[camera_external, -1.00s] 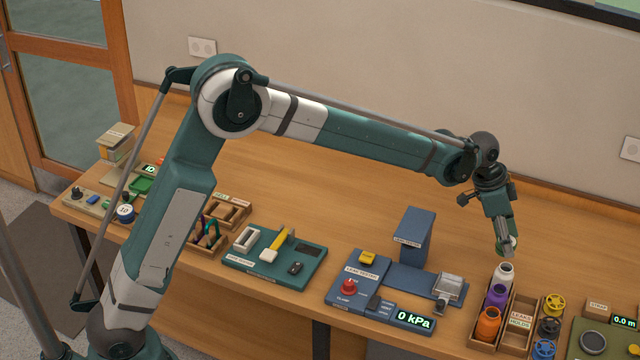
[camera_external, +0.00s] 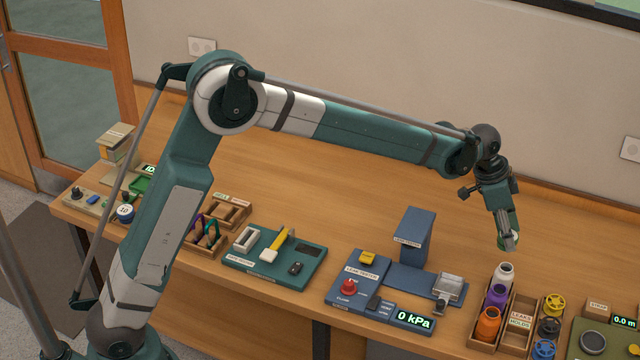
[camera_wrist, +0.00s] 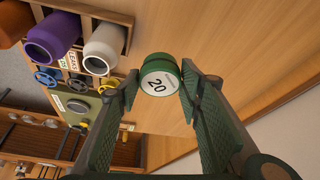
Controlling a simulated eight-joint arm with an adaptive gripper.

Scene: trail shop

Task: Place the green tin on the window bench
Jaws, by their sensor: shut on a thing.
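In the external view the tin is small and mostly hidden by the fingers. No surface is labelled as the window bench, so I cannot tell which one it is.
A wooden rack with white (camera_external: 502,274), purple and orange bottles stands in front of my gripper. The blue leak tester (camera_external: 412,238) stands to the left. The bench behind is clear up to the wall.

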